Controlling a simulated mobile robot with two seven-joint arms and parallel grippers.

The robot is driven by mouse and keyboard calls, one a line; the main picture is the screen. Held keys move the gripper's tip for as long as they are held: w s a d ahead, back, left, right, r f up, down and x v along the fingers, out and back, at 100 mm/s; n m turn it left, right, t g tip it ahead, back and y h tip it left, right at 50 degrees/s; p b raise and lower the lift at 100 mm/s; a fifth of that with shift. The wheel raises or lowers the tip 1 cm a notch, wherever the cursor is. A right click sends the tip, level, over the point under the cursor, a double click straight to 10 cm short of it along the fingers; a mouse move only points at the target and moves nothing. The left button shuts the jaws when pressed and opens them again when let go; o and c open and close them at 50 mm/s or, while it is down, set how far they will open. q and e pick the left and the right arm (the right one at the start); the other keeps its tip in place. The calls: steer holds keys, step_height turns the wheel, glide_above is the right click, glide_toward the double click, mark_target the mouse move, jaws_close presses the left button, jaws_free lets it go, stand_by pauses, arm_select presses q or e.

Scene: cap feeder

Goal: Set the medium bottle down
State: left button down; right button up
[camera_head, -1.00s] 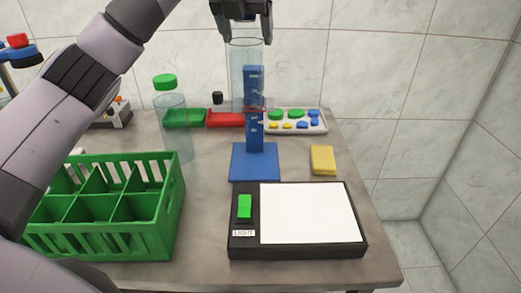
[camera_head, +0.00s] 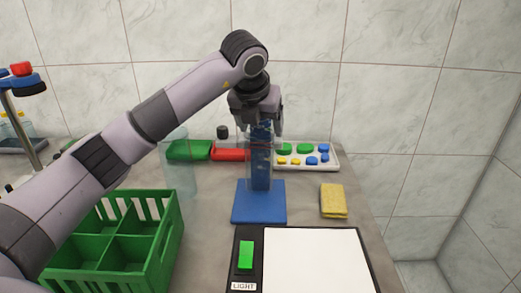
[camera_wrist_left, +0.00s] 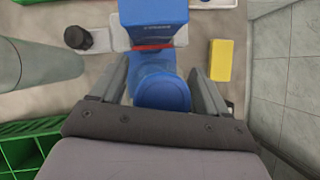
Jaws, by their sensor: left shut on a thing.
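The medium bottle (camera_head: 257,178) is clear and looks upright, with the blue stand (camera_head: 259,211) showing through it. My left gripper (camera_head: 260,132) is shut on it near its top, pointing down. In the left wrist view the bottle (camera_wrist_left: 161,92) is a round see-through shape between the fingers of the left gripper (camera_wrist_left: 160,84), with the stand's post (camera_wrist_left: 152,28) just beyond. The bottle's lower end is close to the stand's blue base. I cannot tell whether it touches. My right gripper is in neither view.
Another clear bottle (camera_head: 179,178) stands left of the stand. A green crate (camera_head: 168,240) is at the front left, a light panel (camera_head: 312,262) in front. Green (camera_head: 189,150) and red (camera_head: 229,151) trays and a white cap tray (camera_head: 326,165) lie behind; a yellow sponge (camera_head: 333,202) lies right.

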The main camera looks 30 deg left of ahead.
mark_target(261, 148)
arm_select(q)
steer(key=shift+f, duration=2.95)
jaws_free()
steer(key=shift+f, duration=0.1)
steer(key=v, duration=1.1)
steer(key=shift+r, duration=0.2)
steer(key=shift+s+d+r, duration=0.1)
steer(key=shift+s+r, duration=0.2)
steer(key=shift+f, duration=0.1)
